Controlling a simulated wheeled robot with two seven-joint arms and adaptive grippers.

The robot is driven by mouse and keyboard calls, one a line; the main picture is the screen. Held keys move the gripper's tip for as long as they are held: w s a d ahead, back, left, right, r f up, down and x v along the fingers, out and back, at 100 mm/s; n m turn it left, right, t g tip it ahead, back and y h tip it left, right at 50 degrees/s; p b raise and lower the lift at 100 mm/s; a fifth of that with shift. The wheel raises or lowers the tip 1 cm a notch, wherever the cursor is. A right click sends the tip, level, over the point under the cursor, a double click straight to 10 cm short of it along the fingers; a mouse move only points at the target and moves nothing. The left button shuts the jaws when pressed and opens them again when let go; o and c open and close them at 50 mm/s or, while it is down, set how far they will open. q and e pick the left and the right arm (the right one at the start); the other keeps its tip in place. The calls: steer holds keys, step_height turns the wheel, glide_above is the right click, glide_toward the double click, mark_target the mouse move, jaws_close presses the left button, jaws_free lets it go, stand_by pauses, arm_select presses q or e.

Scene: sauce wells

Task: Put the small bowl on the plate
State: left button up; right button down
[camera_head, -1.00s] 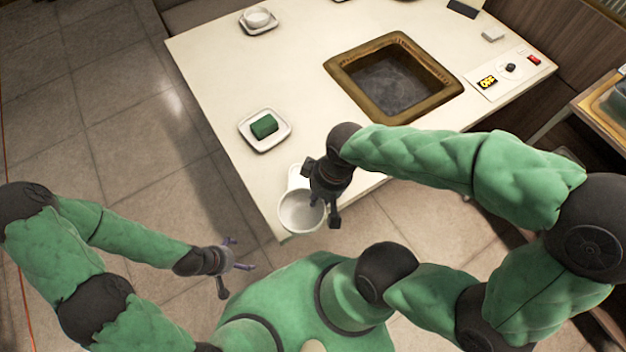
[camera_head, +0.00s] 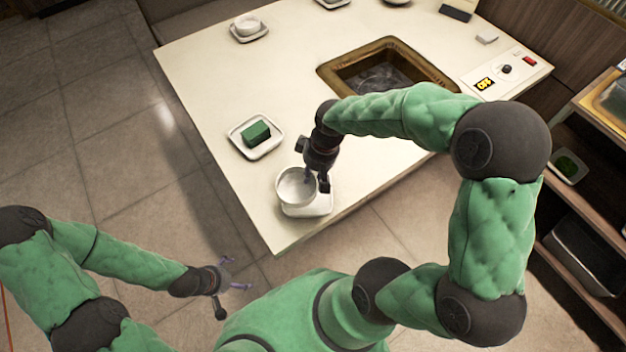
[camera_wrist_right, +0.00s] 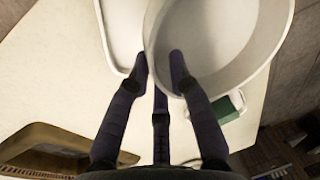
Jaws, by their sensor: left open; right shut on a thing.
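The small white bowl (camera_head: 292,187) is held by its rim in my right gripper (camera_head: 318,184). It overlaps the far left part of the white plate (camera_head: 316,208) near the table's front corner. In the right wrist view, the bowl (camera_wrist_right: 240,35) covers part of the plate (camera_wrist_right: 122,35), with one finger inside the bowl and the others outside. The bowl looks raised and offset to one side of the plate; I cannot tell the height of any gap. My left gripper (camera_head: 238,275) is open and empty, low at the left, away from the table.
A small dish (camera_head: 236,145) with a green block (camera_head: 256,133) lies just beyond the bowl. A brown-framed recessed grill (camera_head: 328,72) is set in the table (camera_head: 215,85). Another bowl on a dish (camera_head: 249,27) stands farther back. A shelf (camera_head: 590,215) stands at the right.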

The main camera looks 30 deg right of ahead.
steer(key=shift+f+b, duration=0.7)
steer(key=shift+f, duration=0.8)
steer(key=shift+f, duration=0.25)
steer(key=c, duration=1.1)
jaws_free()
steer(key=shift+s+d+r+p, duration=0.15)
steer(key=shift+d+r+p, duration=0.45)
steer(key=shift+r, duration=1.45)
steer(key=shift+s+d+r+p, duration=0.1)
steer(key=shift+s+r+p, duration=0.1)
steer(key=shift+r+p, duration=1.35)
steer(key=shift+s+d+r+p, duration=0.15)
steer(key=shift+d+r+p, duration=0.15)
steer(key=shift+r, duration=2.25)
